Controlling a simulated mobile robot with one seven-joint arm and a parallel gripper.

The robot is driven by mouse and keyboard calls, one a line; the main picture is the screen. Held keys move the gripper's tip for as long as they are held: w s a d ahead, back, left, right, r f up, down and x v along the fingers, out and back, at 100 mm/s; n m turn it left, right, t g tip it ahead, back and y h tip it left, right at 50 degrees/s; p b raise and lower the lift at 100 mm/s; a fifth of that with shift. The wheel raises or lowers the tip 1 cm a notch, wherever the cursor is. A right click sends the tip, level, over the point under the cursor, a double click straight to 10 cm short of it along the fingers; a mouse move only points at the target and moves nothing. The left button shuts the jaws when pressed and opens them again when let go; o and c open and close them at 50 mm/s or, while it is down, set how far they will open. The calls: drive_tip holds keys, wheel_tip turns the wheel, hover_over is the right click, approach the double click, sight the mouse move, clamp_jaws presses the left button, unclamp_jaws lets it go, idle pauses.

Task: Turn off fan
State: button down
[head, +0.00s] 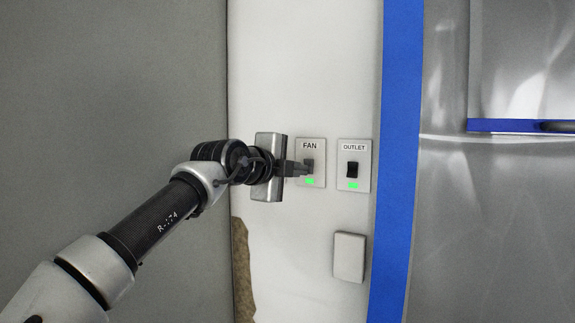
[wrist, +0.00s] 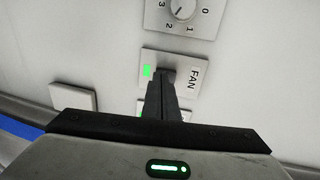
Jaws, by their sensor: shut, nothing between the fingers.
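The fan switch plate (head: 317,176), labelled FAN, is on the white wall panel in the head view, with a lit green light below its switch. In the wrist view the fan plate (wrist: 150,57) also shows, its green light lit. My gripper (head: 306,168) is shut and empty, with its fingertips at the fan switch. The fingers (wrist: 165,84) cover most of the switch in the wrist view, so its position is hidden. I cannot tell whether the tips touch it.
An OUTLET switch plate (head: 354,184) with a green light sits just right of the fan plate. A blank cover plate (head: 349,257) is below. A numbered dial (wrist: 182,10) shows in the wrist view. A blue vertical strip (head: 397,160) edges the panel.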

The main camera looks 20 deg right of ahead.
drive_tip(key=shift+w+d, duration=0.35)
drive_tip(key=shift+d, duration=0.05)
drive_tip(key=shift+f, duration=0.1)
